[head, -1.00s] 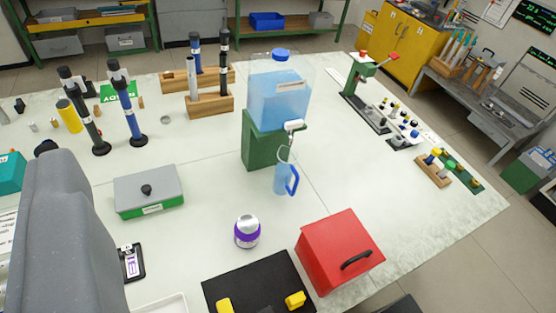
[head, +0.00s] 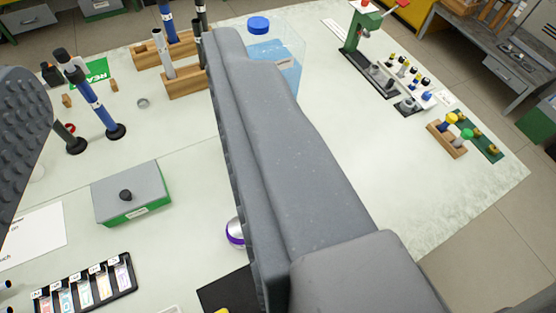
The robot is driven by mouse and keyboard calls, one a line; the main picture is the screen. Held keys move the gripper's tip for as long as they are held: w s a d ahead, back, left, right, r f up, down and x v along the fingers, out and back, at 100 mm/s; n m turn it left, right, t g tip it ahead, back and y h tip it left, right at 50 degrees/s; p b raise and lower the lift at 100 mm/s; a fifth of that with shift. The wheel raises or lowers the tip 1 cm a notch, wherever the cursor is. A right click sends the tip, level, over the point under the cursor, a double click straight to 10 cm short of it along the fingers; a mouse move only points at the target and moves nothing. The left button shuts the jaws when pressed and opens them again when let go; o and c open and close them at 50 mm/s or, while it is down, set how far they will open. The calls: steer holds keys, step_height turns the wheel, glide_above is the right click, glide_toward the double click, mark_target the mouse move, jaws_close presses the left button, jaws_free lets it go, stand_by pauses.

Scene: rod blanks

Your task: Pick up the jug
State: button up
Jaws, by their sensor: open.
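My gripper is open and empty, with one ridged finger at the left edge and the other running large across the middle. Between the fingers I see only the bench and items well below. The clear dispenser tank (head: 287,62) with its blue cap and blue liquid shows partly behind the right finger. Its green stand and tap are hidden.
A grey-lidded green box (head: 132,193) sits on the pale bench (head: 420,195) at left. Tall blue and black rods (head: 95,97) stand behind it. A purple-banded jar (head: 235,232) is mostly hidden. A label tray (head: 88,287) lies front left.

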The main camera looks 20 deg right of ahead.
steer(key=o, duration=0.5)
steer(key=shift+w+f, duration=0.2)
steer(key=shift+o, duration=1.2)
steer(key=w+d+f+n+g+h+b, duration=0.1)
steer(key=w+d+f+n+h+b, duration=0.1)
steer(key=w+f, duration=0.3)
steer(key=shift+d+f+g, duration=0.4)
steer(key=shift+d+f, duration=0.25)
steer(key=w+d+f+n+g+h+b, duration=0.2)
steer(key=w+f+n+g+h, duration=0.15)
steer(key=w+f, duration=0.45)
steer(key=w+d+f+n+g+h+b, duration=0.25)
steer(key=w+f+n, duration=0.2)
steer(key=f, duration=0.75)
steer(key=w+a+f+n+g+h+b, duration=0.15)
steer(key=w+f+n+b, duration=0.35)
steer(key=f, duration=0.9)
steer(key=w+f+n+g+h+b, duration=0.1)
steer(key=w+f+n+h, duration=0.25)
steer(key=f+n, duration=0.8)
steer(key=w+d+f+m+b, duration=0.3)
steer(key=w+d+f, duration=0.2)
steer(key=d+f, duration=0.3)
steer(key=d, duration=0.3)
steer(key=shift+w+d+f+m+y, duration=0.3)
steer(key=shift+w+f+m+y, duration=0.05)
steer(key=shift+y, duration=0.05)
